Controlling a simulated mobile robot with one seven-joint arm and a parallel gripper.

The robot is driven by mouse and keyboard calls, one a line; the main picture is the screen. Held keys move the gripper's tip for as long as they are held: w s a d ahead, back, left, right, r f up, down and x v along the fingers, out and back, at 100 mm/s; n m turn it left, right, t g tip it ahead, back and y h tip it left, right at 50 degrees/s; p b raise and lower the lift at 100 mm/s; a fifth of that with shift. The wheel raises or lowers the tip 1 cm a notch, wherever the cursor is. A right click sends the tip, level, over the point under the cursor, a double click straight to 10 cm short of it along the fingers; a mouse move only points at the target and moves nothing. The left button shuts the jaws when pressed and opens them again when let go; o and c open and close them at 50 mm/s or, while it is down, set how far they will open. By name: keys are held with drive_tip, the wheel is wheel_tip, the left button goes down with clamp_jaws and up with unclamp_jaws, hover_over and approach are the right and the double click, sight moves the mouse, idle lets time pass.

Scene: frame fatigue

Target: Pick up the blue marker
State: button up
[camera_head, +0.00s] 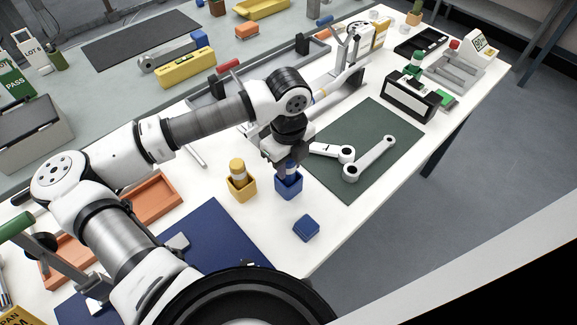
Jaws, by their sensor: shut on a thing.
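The blue marker (291,167) stands upright in a small blue square holder (289,188) on the white table. My gripper (289,164) points down over the holder, with its fingers at the marker's upper part, shut on it. The marker's lower end is hidden inside the holder. The fingers partly cover the marker's top.
A yellow holder with a yellow marker (238,170) stands just left. A blue block (306,228) lies in front. A green mat (376,130) with white links (370,158) is at right. An orange tray (152,199) and dark blue mat (215,240) lie at left.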

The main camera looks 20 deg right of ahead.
wheel_tip(320, 180, up, 19)
drive_tip(key=b, duration=0.3)
drive_tip(key=shift+b, duration=0.4)
drive_tip(key=shift+o, duration=1.4)
drive_tip(key=c, duration=0.4)
clamp_jaws()
